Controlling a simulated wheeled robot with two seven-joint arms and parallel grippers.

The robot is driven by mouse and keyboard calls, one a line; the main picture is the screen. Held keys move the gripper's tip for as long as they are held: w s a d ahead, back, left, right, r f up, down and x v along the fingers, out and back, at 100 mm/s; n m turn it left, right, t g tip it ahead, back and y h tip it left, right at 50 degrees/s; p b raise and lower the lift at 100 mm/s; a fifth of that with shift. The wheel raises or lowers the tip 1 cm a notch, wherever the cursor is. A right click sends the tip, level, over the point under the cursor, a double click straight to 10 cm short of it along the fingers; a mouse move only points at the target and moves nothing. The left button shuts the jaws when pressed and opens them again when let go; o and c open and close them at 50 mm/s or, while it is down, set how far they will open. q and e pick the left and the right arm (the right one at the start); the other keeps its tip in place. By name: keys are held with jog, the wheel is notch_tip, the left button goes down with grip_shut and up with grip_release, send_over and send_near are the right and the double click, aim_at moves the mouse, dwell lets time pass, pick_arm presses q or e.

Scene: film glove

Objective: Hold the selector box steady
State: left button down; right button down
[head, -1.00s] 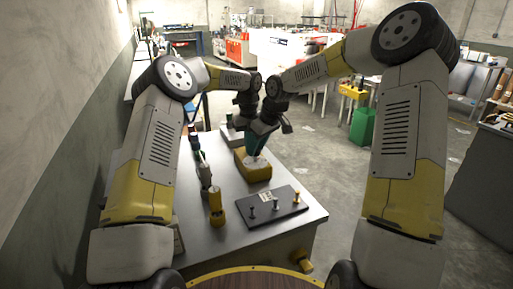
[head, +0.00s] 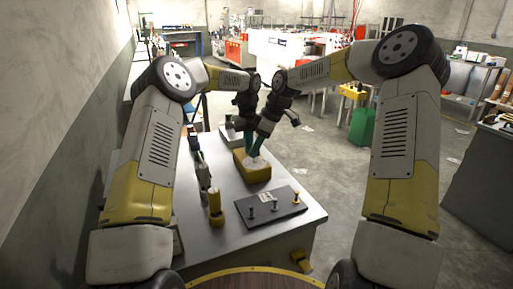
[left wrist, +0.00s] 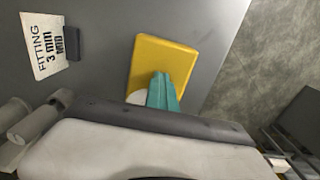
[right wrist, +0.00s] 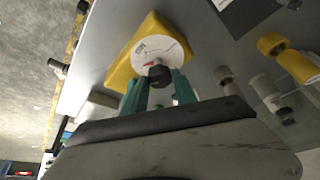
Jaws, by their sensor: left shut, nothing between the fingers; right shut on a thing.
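The selector box (head: 258,175) is yellow and stands on the grey bench top, with a white round dial on its face. The box also shows in the left wrist view (left wrist: 178,54). In the right wrist view the box (right wrist: 125,66) shows its dial and a black knob (right wrist: 158,75). My right gripper (right wrist: 158,88) has its teal fingers on both sides of the knob and appears shut on it. My left gripper (left wrist: 160,82) is shut and empty, its teal fingertips over the dial side of the box. Whether they touch the box is unclear.
A dark plate with several pegs (head: 270,208) lies near the bench's front edge. A yellow cylinder (head: 215,205) stands left of it.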

jog(key=shift+s+a, duration=0.15)
jog(key=shift+a, duration=0.1)
jog(key=c, duration=1)
grip_release()
jog(key=shift+d, duration=0.1)
jog(key=shift+d+r, duration=0.25)
jog(key=shift+r, duration=0.25)
jog(key=v, duration=1.1)
jog(key=shift+a, duration=0.1)
